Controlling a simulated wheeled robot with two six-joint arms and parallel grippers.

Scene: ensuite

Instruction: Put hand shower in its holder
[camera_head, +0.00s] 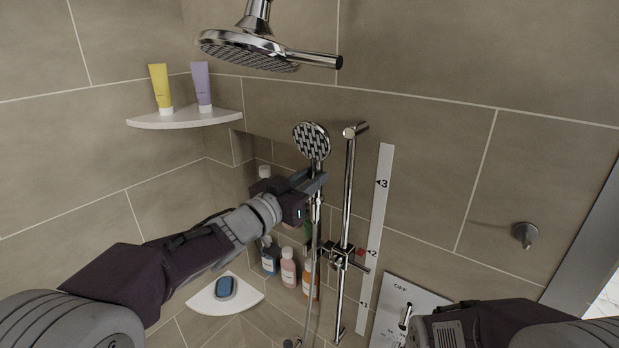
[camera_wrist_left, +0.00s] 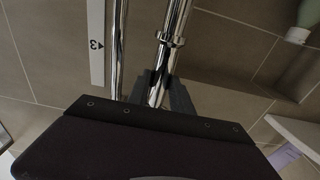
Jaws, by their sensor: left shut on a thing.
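The chrome hand shower (camera_head: 311,142) is upright in the head view, its round head at the top and its hose hanging below. My left gripper (camera_head: 318,184) is shut on its handle, left of the chrome riser rail (camera_head: 348,185). The handle also shows between the fingers in the left wrist view (camera_wrist_left: 160,82). The holder (camera_head: 342,257) is a slider on the rail, lower than my left gripper, with a red mark beside it. My right arm enters at the lower right of the head view; its gripper's fingers cannot be made out.
A numbered white strip (camera_head: 376,235) runs right of the rail. A large overhead shower (camera_head: 250,50) hangs above. Bottles (camera_head: 288,268) stand in the niche behind my left gripper. A corner shelf (camera_head: 185,118) holds two tubes; a lower one (camera_head: 210,301) holds a blue item.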

